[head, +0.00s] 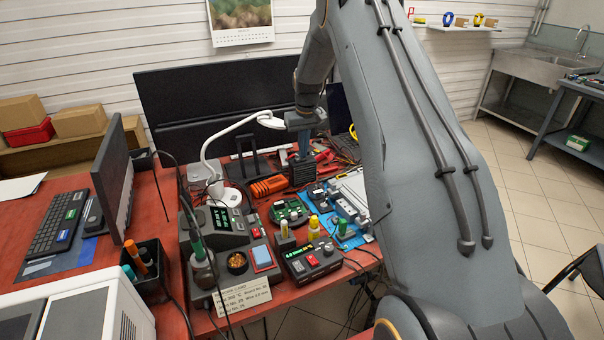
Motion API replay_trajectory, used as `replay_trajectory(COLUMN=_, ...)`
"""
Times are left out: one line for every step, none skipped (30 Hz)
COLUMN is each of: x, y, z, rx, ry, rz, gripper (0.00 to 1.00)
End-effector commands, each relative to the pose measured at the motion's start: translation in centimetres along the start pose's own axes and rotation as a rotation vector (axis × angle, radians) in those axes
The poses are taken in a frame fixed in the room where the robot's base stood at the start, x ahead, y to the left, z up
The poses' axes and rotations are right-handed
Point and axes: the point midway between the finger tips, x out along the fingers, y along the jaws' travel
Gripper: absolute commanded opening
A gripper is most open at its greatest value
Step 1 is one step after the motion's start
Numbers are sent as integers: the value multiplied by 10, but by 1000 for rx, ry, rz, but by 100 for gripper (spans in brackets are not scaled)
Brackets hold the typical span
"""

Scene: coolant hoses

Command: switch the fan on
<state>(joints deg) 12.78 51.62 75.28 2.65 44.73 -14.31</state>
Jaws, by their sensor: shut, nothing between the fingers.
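A small dark box with a ribbed front, which looks like the fan (302,173), stands on the red workbench (345,257) near the middle back. My gripper (303,152) points down from above it, with its fingers shut and empty. The fingertips are at or just behind the top of the box; I cannot tell whether they touch it. No switch on the box can be made out, and I cannot tell whether the fan runs.
A white lamp (207,150) and an orange coiled thing (269,187) are left of the box. Soldering stations (222,222), a red-buttoned unit (312,262) and a blue mat (345,236) fill the front. A wide black monitor (200,95) stands behind. Cables and tools crowd the right.

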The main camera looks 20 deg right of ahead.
Motion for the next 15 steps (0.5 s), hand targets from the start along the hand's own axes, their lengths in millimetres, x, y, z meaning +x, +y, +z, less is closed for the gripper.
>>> replay_trajectory(x=1, y=0, z=0, rx=0, ry=0, rz=0, gripper=0)
replay_trajectory(x=2, y=0, z=0, rx=0, ry=0, rz=0, gripper=0)
replay_trajectory(x=2, y=0, z=0, rx=0, ry=0, rz=0, gripper=0)
replay_trajectory(x=2, y=0, z=0, rx=0, ry=0, rz=0, gripper=0)
replay_trajectory(x=3, y=0, z=0, rx=0, ry=0, rz=0, gripper=0)
replay_trajectory(x=3, y=0, z=1, rx=0, ry=0, rz=0, gripper=0)
replay_trajectory(x=4, y=0, z=1, rx=0, ry=-1, rz=0, gripper=0)
replay_trajectory(x=4, y=0, z=1, rx=0, ry=-1, rz=0, gripper=0)
replay_trajectory(x=4, y=0, z=1, rx=0, ry=0, rz=0, gripper=0)
replay_trajectory(x=4, y=0, z=1, rx=0, ry=-1, rz=0, gripper=0)
replay_trajectory(x=4, y=0, z=1, rx=0, ry=-1, rz=0, gripper=0)
replay_trajectory(x=3, y=0, z=1, rx=0, ry=-1, rz=0, gripper=0)
replay_trajectory(x=2, y=0, z=0, rx=0, ry=0, rz=0, gripper=0)
replay_trajectory(x=1, y=0, z=0, rx=0, ry=0, rz=0, gripper=0)
replay_trajectory(x=-2, y=0, z=0, rx=0, ry=0, rz=0, gripper=0)
